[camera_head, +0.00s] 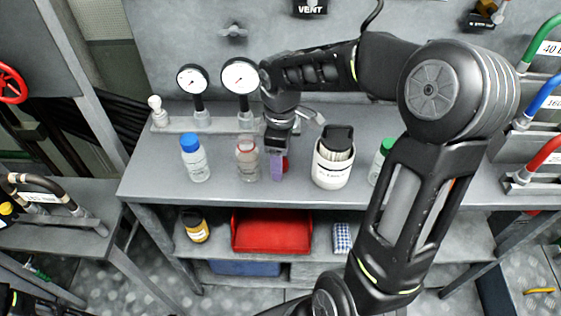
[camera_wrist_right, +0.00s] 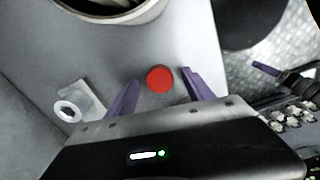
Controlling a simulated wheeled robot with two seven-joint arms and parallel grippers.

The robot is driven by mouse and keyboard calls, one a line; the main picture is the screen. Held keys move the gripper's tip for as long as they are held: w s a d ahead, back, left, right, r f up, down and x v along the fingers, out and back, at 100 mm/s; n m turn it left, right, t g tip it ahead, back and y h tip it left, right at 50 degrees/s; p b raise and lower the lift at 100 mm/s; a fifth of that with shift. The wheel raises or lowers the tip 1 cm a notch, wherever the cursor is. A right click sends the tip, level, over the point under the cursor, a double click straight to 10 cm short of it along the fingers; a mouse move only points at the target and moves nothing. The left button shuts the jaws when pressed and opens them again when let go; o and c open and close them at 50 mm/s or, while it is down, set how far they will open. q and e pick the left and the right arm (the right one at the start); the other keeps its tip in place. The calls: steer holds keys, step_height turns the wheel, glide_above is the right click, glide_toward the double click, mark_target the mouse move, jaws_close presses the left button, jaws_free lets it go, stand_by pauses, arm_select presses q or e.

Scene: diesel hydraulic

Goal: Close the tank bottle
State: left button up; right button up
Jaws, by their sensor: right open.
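A clear bottle (camera_head: 247,158) with a red ring at its neck and no cap visible stands on the grey bench. A round red cap (camera_wrist_right: 160,79) lies in the right wrist view between the two purple fingers; it is partly hidden beside them in the head view (camera_head: 285,163). My right gripper (camera_wrist_right: 155,92) is open and low over the bench, just right of the clear bottle in the head view (camera_head: 277,167). The fingers look apart from the cap. A purple finger and dark body, seemingly my left gripper (camera_wrist_right: 276,72), show at the right wrist view's edge.
A blue-capped bottle (camera_head: 195,158) stands left of the clear bottle. A white tub (camera_head: 333,164) and a green-capped bottle (camera_head: 382,160) stand to the right. Two gauges (camera_head: 240,76) rise behind. A red box (camera_head: 270,231) sits on the lower shelf.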

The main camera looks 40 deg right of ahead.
steer(key=shift+f, duration=0.15)
steer(key=shift+c, duration=0.2)
stand_by(0.3)
jaws_close()
stand_by(0.5)
